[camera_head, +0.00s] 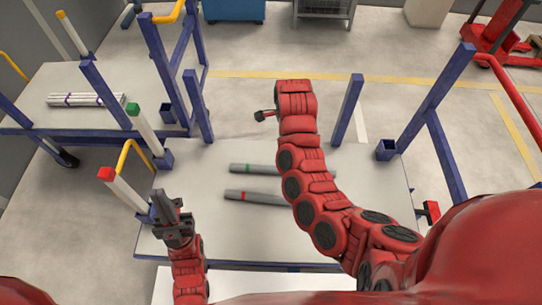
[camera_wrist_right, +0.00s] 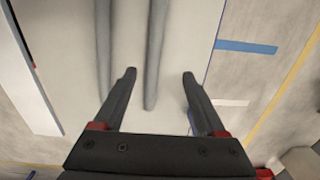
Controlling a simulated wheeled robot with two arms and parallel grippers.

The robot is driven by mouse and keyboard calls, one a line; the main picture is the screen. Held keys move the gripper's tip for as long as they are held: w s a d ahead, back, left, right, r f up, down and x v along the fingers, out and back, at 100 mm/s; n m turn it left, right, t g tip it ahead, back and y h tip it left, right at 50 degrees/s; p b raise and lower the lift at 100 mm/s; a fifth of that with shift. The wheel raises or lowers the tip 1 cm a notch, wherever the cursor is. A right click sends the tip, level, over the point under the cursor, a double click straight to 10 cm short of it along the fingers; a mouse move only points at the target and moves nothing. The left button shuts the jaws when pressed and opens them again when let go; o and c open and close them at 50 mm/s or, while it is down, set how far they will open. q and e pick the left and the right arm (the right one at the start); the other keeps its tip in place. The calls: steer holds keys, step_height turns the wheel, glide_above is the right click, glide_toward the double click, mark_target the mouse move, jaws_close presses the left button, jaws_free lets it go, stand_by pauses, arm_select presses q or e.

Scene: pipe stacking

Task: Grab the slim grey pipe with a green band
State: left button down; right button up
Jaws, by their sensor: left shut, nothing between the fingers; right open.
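The slim grey pipe with a green band (camera_head: 247,169) lies on the table (camera_head: 195,255), partly hidden behind my right arm. A similar grey pipe with a red band (camera_head: 243,196) lies nearer, roughly parallel. My right gripper (camera_wrist_right: 160,73) is open and empty; my forearm mostly hides it in the head view. In the right wrist view, one grey pipe (camera_wrist_right: 155,55) ends between the fingers and another grey pipe (camera_wrist_right: 103,45) lies left of it. No band shows there, so I cannot tell which is which. My left gripper (camera_head: 172,205) is shut and empty at the table's left side.
White posts with a red cap (camera_head: 106,174), a green cap (camera_head: 133,109) and an orange cap (camera_head: 62,15) lean at the left. Blue uprights (camera_head: 348,110) stand around the table. A bundle of pale pipes (camera_head: 87,100) lies on the left table.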

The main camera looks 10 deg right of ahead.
steer(key=f, duration=0.7)
steer(key=f+b, duration=0.1)
steer(key=f, duration=0.3)
steer(key=shift+s+f, duration=0.3)
steer(key=shift+f, duration=0.05)
steer(key=shift+w+f+b, duration=0.15)
steer(key=shift+f+b, duration=0.7)
steer(key=shift+f, duration=1.7)
steer(key=shift+a, duration=0.1)
jaws_close()
